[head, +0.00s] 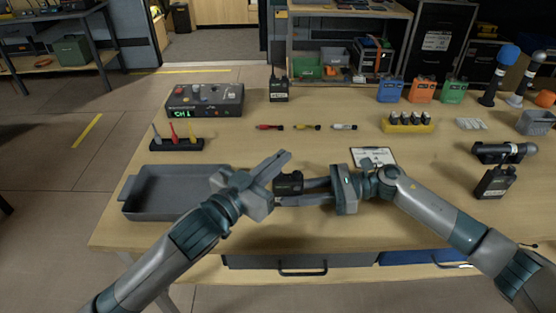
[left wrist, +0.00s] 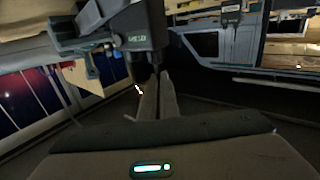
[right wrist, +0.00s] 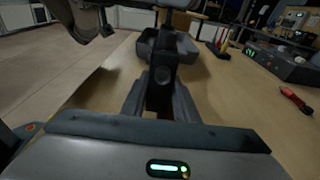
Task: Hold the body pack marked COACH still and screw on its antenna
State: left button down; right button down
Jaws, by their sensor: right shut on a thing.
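A dark body pack (head: 289,183) is clamped between the fingers of my right gripper (head: 300,190) above the front of the table. It also shows in the left wrist view (left wrist: 137,38) with small green lettering I cannot read surely, and in the right wrist view (right wrist: 163,78). My left gripper (head: 283,160) is just left of and above this pack, its fingers close together and pointing up to the right. A narrow dark gap shows between them in the left wrist view (left wrist: 159,92); whether a thin antenna is there I cannot tell.
Other body packs stand at the back (head: 278,90) and right (head: 495,182). A grey tray (head: 128,198) is at the left, behind it a black stand (head: 177,145) with coloured upright pieces and a control box (head: 205,100). A clipboard (head: 373,157) lies behind my right gripper.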

pick_arm(q)
jog(key=m+g+h, duration=0.2)
jog(key=h, duration=0.1)
jog(key=shift+w+a+m+g, duration=0.15)
jog(key=shift+m+g, duration=0.25)
jog(key=shift+d+m+g+h, duration=0.2)
jog(key=shift+m+g+h, duration=0.35)
jog(key=shift+g, duration=0.25)
jog(key=shift+d+m+g+h, duration=0.1)
jog(key=shift+m+g+h, duration=0.15)
jog(key=shift+m+g, duration=0.15)
jog(key=shift+m+g, duration=0.25)
jog(key=shift+g, duration=0.15)
pick_arm(e)
jog(key=shift+a, duration=0.1)
pick_arm(q)
jog(key=shift+a+h, duration=0.2)
jog(key=shift+h, duration=0.1)
jog(key=shift+s+d+r+m+g, duration=0.1)
jog(key=shift+s+d+m+g, duration=0.2)
jog(key=shift+m+g, duration=0.3)
jog(key=shift+w+a+m+g+h, duration=0.15)
jog(key=shift+m+g+h, duration=0.15)
jog(key=shift+g+h, duration=0.3)
jog(key=shift+g, duration=0.6)
